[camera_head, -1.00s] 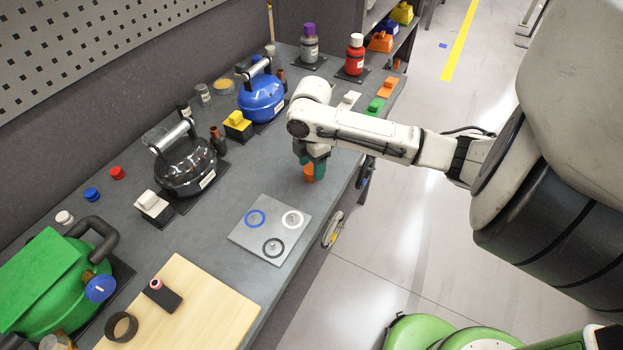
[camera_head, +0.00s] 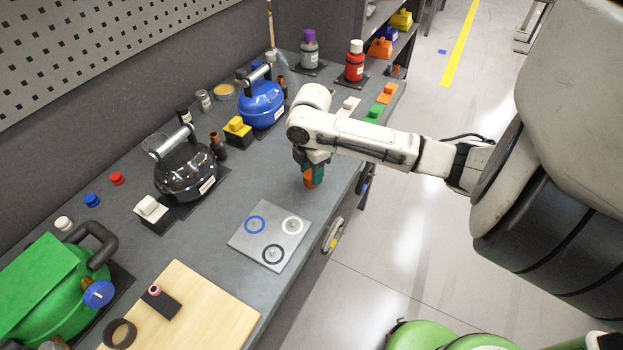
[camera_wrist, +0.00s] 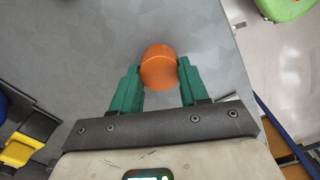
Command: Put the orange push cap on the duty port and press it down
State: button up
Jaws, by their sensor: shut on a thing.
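The orange push cap (camera_wrist: 159,67) is a short round cylinder between the two green fingers of my gripper (camera_wrist: 157,72) in the wrist view. The fingertips touch it on both sides, so my gripper is shut on it. In the head view the cap (camera_head: 309,181) shows low between the fingers of my gripper (camera_head: 311,175), at the front part of the grey bench, and the fingers partly hide it. I cannot tell whether it still touches the bench. No label marks the duty port, so I cannot tell which fitting it is.
A grey plate (camera_head: 240,239) with blue, white and black rings lies left of my gripper. Black (camera_head: 180,178), blue (camera_head: 262,108) and green (camera_head: 60,310) compressors stand along the bench. Copper-topped stubs (camera_head: 216,143) stand beside the black one. The bench's front edge is close.

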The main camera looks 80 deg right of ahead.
aim_at(310, 175)
jog(key=shift+r+p, duration=1.95)
jog(key=shift+r, duration=0.5)
jog(key=shift+w+a+f, duration=0.1)
